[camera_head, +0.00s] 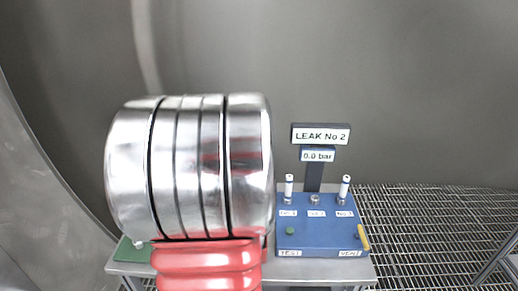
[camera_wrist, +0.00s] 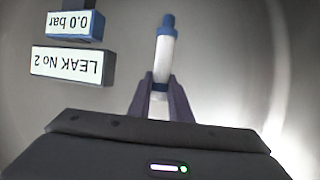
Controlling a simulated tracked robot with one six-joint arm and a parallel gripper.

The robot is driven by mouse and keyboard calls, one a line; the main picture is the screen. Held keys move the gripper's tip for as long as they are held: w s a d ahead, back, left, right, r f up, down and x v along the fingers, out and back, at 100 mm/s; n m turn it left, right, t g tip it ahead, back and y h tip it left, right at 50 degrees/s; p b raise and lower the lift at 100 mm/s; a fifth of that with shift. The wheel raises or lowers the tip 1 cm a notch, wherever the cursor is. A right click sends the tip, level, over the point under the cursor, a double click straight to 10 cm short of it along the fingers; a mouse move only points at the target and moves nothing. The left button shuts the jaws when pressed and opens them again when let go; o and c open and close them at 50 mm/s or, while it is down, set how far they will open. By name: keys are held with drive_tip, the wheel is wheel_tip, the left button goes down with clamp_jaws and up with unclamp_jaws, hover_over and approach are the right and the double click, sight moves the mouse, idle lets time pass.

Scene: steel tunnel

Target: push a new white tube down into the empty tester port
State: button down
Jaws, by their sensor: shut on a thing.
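The blue tester (camera_head: 325,236) stands on a grey bench in the head view, right of centre. A white tube (camera_head: 289,188) stands upright in its left port. Another white tube (camera_head: 344,189) stands in the right port, leaning slightly right. The middle port (camera_head: 315,200) shows a metal ring with no tube. In the wrist view my gripper (camera_wrist: 160,82) is shut on a new white tube (camera_wrist: 163,52) with a blue end and a blue band. My arm fills the left of the head view; the gripper and held tube are hidden there.
The "LEAK No 2" sign (camera_head: 321,135) and "0.0 bar" display (camera_head: 318,155) rise on a post behind the ports. They show upside down in the wrist view. A partly hidden green tray (camera_head: 128,252) lies on the bench at left. Grating floor (camera_head: 430,225) extends right.

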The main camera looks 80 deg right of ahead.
drive_tip(key=shift+r, duration=3.85)
drive_tip(key=shift+s, duration=0.15)
